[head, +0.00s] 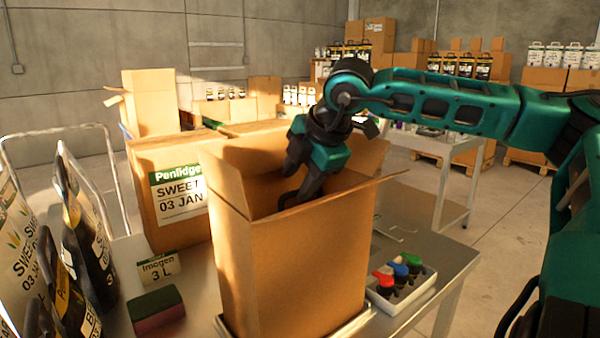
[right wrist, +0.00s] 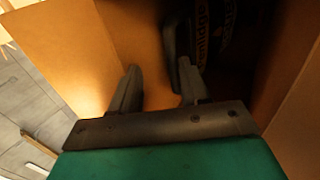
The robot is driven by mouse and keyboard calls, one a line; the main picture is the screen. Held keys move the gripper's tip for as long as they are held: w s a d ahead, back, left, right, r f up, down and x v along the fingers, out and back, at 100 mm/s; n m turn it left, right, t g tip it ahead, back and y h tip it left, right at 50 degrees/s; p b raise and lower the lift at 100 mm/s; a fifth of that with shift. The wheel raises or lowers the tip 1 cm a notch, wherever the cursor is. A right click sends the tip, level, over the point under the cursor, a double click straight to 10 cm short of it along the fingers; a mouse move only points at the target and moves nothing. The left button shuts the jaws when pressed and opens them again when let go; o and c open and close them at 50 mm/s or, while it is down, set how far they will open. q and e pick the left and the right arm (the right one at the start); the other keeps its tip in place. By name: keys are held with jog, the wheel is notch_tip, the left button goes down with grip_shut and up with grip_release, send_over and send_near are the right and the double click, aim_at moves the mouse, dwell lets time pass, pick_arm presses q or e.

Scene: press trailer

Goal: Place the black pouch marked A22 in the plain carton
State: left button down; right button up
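The plain carton (head: 295,270) stands upright with its flaps open at the middle of the table. My right gripper (head: 298,190) reaches down into its mouth, and its fingertips are partly hidden by the front wall. In the right wrist view, the two fingers (right wrist: 155,88) are apart with nothing between them. A black pouch (right wrist: 228,40) with yellowish lettering lies in the carton, beside the right-hand finger. A dark, handle-like strip shows near that finger; I cannot tell whether they touch. No A22 mark is readable. My left gripper is out of view.
A carton labelled Penlidge (head: 180,195) stands behind the plain one. Black pouches (head: 88,235) stand at the left. A small Imogen card (head: 158,267), a green-and-red block (head: 157,309) and a tray of coloured caps (head: 401,278) flank the carton.

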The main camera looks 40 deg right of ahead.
pick_arm(q)
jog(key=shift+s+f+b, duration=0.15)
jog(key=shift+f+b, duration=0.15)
jog(key=shift+b, duration=0.45)
pick_arm(e)
jog(key=v, duration=1.2)
jog(key=shift+r, duration=0.2)
jog(key=shift+a, duration=0.1)
